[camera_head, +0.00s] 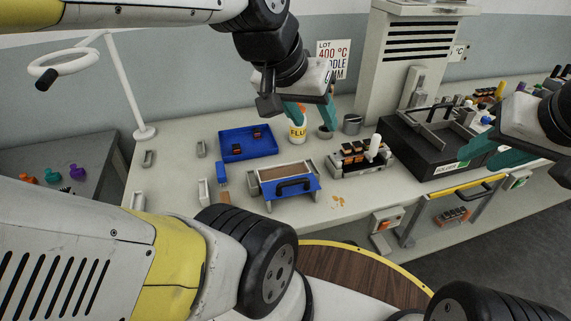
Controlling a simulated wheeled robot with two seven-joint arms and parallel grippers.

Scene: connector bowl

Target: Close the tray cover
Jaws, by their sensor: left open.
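I cannot tell for sure which part is the tray cover. A box with a brown top (284,171), a blue front panel (306,196) and a black handle stands near the bench's front edge. A shallow blue tray (233,154) with two small dark parts lies behind it to the left. A black box (408,146) with a metal frame on top stands at the right. My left gripper (310,112) is open and empty, above the back of the bench by the flux cup. My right gripper (484,156) is beside the black box; its finger gap is unclear.
The flux cup (297,134) and small metal cups stand below my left gripper. A rack with orange-and-black parts (357,158) stands right of the brown-topped box. A white ring lamp (62,68) rises at the left.

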